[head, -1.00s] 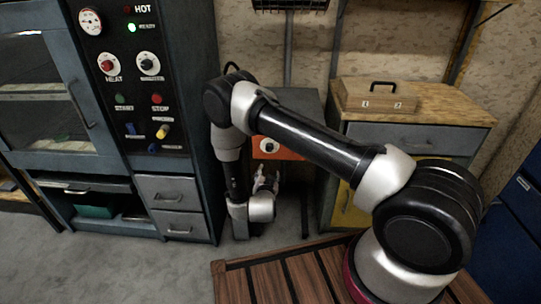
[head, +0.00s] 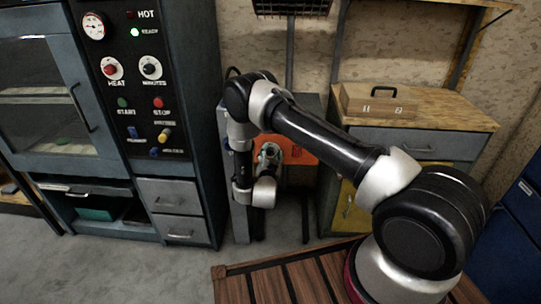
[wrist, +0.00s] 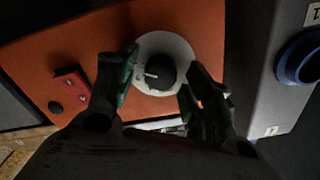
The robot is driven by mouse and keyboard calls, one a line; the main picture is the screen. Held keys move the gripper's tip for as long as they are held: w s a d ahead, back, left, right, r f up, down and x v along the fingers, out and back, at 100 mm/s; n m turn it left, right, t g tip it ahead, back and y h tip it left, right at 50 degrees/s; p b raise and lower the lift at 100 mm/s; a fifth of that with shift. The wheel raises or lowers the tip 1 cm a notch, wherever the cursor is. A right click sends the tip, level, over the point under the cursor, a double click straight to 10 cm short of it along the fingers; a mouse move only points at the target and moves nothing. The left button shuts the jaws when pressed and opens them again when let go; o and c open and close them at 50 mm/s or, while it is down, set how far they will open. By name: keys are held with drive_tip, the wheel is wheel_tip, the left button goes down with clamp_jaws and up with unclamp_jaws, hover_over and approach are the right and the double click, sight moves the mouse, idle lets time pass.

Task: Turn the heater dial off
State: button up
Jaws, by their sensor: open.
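The heater dial (wrist: 163,70) is a dark round knob on a white disc, on an orange panel (wrist: 60,40) in the wrist view. A short white mark on the knob points left in that view. My gripper (wrist: 160,76) is open, with one finger on each side of the knob. The fingers overlap the disc's edges in the picture; I cannot tell whether they touch it. In the head view my gripper (head: 270,155) is in front of the orange panel (head: 302,152) and hides the dial there.
A red switch (wrist: 71,86) sits left of the dial in the wrist view, and a blue ring (wrist: 300,58) is at the right. In the head view, an oven cabinet (head: 205,100) with several controls stands left. A wooden box (head: 380,103) lies on the workbench (head: 445,108) at right.

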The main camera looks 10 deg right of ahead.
drive_tip(key=c, duration=1)
drive_tip(key=shift+n, duration=0.3)
drive_tip(key=n, duration=0.9)
drive_tip(key=shift+a+n, duration=0.15)
drive_tip(key=shift+n, duration=0.25)
drive_tip(key=n, duration=0.7)
drive_tip(key=shift+a+f, duration=0.1)
drive_tip(key=n, duration=0.6)
drive_tip(key=shift+f+n, duration=0.15)
drive_tip(key=shift+n, duration=0.15)
